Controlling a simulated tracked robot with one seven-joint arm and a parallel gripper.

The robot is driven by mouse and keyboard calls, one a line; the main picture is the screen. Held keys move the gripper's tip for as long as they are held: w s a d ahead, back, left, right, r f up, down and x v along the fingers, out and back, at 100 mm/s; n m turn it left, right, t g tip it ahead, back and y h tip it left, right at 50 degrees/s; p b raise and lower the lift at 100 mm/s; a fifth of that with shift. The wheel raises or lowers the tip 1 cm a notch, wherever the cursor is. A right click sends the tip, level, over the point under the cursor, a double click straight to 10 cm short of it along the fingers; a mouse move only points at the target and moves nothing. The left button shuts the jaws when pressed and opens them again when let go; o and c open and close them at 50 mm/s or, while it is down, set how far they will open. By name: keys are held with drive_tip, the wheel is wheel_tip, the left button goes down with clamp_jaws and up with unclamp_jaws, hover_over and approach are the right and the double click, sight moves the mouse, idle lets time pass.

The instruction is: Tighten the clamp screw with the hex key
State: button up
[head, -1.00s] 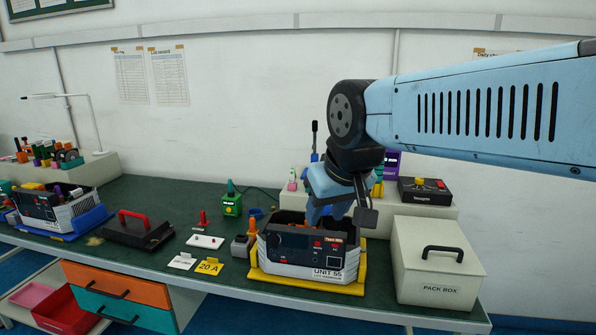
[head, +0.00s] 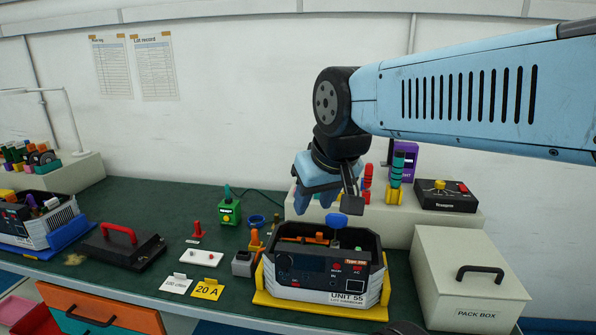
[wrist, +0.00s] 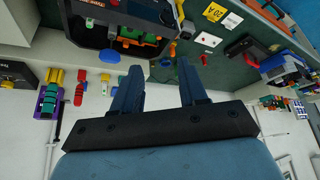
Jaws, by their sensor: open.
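Unit 55 (head: 318,276), an open-topped dark and white box, sits in a yellow cradle (head: 262,299). A tool-like piece with a blue rounded top (head: 337,220) rises from it; it may be the hex key, but its shaft is unclear. It also shows in the wrist view (wrist: 109,56). Orange and green parts lie inside the unit; the green part (wrist: 128,44) shows in the wrist view. I cannot make out the clamp screw. My gripper (head: 315,194) is above the unit, open and empty. Its spread fingers (wrist: 160,78) show in the wrist view, apart from the blue top.
The PACK BOX (head: 470,282) stands close on the right. Behind are a raised shelf with a black control box (head: 446,195) and coloured tools (head: 396,178). A green device (head: 230,210), white plate (head: 201,258) and yellow 20 A card (head: 207,289) lie left of the unit.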

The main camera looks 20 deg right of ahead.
drive_tip(key=shift+w, duration=0.25)
drive_tip(key=shift+o, duration=0.2)
drive_tip(key=shift+o, duration=0.7)
drive_tip(key=shift+w+d+r, duration=0.1)
drive_tip(key=n+g+h, duration=0.4)
drive_tip(key=n+g, duration=0.4)
drive_tip(key=n, duration=0.3)
hover_over(336, 226)
drive_tip(key=w+a, duration=0.3)
drive_tip(key=w, duration=0.1)
wheel_tip(336, 226, down, 7)
drive_tip(key=x, duration=1.3)
drive_tip(key=shift+s+a+f, duration=0.2)
drive_tip(key=shift+a+f, duration=0.05)
drive_tip(key=shift+a, duration=0.1)
